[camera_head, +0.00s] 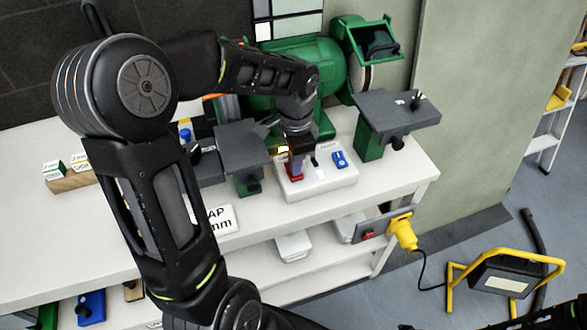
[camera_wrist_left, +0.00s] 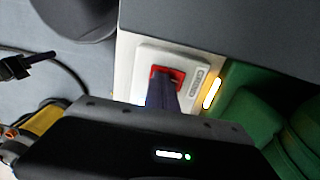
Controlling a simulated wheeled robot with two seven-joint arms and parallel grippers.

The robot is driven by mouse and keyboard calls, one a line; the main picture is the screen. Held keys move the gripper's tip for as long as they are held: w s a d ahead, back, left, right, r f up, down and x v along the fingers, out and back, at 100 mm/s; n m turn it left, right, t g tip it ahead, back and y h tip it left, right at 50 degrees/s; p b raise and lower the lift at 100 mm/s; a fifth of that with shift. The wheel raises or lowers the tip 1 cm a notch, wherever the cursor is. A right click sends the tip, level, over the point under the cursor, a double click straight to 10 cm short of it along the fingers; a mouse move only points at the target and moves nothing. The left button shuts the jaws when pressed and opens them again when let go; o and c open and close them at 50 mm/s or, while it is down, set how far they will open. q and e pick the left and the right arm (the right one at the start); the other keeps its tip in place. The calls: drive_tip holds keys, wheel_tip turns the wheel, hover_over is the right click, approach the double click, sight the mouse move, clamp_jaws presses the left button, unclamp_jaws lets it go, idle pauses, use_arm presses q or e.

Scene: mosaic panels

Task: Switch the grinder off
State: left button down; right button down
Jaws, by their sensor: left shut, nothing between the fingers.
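The green bench grinder (camera_head: 318,65) stands at the back of the white bench, with grey tool rests in front. A white switch box (camera_head: 322,186) sits before it, with a red switch (camera_head: 293,172) at left and a blue one (camera_head: 339,159) at right. My left gripper (camera_head: 296,168) is shut and empty, pointing down onto the red switch. In the left wrist view its fingers (camera_wrist_left: 162,97) overlap the red switch (camera_wrist_left: 170,74); I cannot tell whether they touch. A lamp (camera_wrist_left: 212,93) beside it glows yellow.
Grey tool rests (camera_head: 398,112) flank the switch box closely. A yellow plug (camera_head: 402,232) sits in a panel at the bench's right end. A work lamp (camera_head: 505,277) with a yellow frame stands on the floor at right. A white sign (camera_head: 222,220) is at the bench's front.

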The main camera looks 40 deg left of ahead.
use_arm(q)
wheel_tip(320, 180, up, 7)
drive_tip(key=p, duration=0.5)
drive_tip(key=shift+p, duration=0.35)
idle(0.5)
